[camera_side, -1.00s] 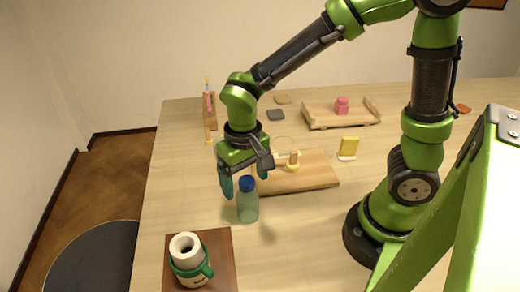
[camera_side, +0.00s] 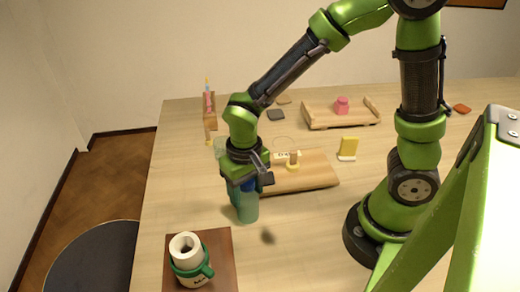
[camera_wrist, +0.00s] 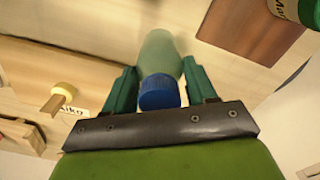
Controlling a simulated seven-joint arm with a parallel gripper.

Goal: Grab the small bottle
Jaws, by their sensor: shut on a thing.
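The small bottle is translucent green with a blue cap.
A mug with a green band (camera_side: 190,262) stands on a brown board (camera_side: 222,275) at the front left. A wooden board (camera_side: 310,172) with a yellow-based item (camera_side: 293,161) lies behind the bottle. A yellow block (camera_side: 348,148) stands to the right. A wooden tray (camera_side: 318,120) holds a pink item (camera_side: 342,104).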

